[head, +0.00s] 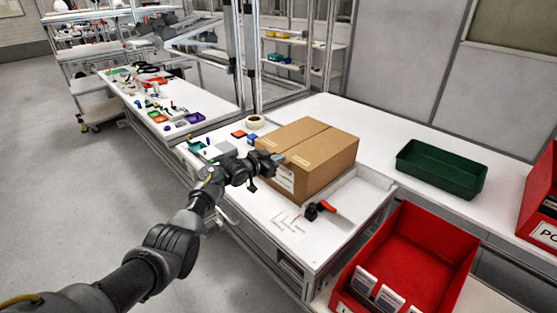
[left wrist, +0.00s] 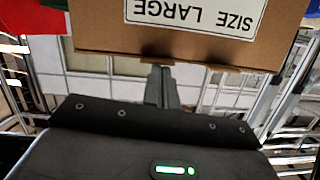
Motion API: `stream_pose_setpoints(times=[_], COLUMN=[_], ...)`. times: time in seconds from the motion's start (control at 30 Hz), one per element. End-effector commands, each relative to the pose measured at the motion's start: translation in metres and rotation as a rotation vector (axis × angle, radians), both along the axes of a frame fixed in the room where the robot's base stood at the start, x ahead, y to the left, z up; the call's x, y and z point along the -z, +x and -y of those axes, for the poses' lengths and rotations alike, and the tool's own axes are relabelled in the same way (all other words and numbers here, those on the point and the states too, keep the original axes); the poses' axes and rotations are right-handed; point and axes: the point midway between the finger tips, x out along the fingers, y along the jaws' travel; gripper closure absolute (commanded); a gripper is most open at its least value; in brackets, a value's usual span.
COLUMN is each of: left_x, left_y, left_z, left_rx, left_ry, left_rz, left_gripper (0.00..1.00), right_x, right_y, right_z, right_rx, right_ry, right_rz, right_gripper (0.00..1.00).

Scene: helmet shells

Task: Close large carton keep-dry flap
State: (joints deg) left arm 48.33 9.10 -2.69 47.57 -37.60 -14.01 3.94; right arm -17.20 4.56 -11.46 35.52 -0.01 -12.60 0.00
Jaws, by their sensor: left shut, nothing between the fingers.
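The large carton (head: 318,160) is a brown cardboard box on the white workbench. Its top flaps (head: 305,142) look down flat, with a seam between them. In the left wrist view the carton (left wrist: 105,38) fills the top, with a "SIZE LARGE" label (left wrist: 195,12) upside down. My left gripper (head: 277,159) is shut and empty, at the carton's left side near its top edge. In the left wrist view its fingers (left wrist: 162,86) are together, close to the carton's edge; whether they touch cannot be told. My right gripper is not in view.
A tape dispenser with a red handle (head: 320,209) lies in front of the carton. A tape roll (head: 255,122) and small parts lie behind it. A green tray (head: 442,169) stands right on the bench. A red bin (head: 410,255) stands at front right.

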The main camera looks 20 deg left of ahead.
Motion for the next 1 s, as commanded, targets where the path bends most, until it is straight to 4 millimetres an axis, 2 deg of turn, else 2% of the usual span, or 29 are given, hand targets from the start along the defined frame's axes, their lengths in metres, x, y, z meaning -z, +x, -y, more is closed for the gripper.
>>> stream_pose_setpoints(times=[0.27, 0.37, 0.5, 0.57, 1.0], left_x=[-0.007, -0.021, -0.052, -0.041, -0.058], left_y=[0.0, 0.0, 0.001, -0.008, -0.067], left_z=[0.0, 0.0, 0.001, -0.005, -0.042], left_rx=[0.0, 0.001, 0.002, 0.0, 0.001], left_ry=[0.0, 0.001, 0.001, 0.001, 0.003], left_rz=[0.001, 0.002, 0.002, 0.0, 0.003], left_gripper=[1.0, 1.0, 1.0, 1.0, 1.0], right_x=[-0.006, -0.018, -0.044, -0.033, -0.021], right_y=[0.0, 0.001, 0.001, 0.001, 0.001], right_z=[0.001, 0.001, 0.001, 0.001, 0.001], right_rx=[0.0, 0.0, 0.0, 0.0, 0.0], right_ry=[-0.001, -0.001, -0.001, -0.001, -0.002], right_rz=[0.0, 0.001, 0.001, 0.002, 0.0], right_gripper=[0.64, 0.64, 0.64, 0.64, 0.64])
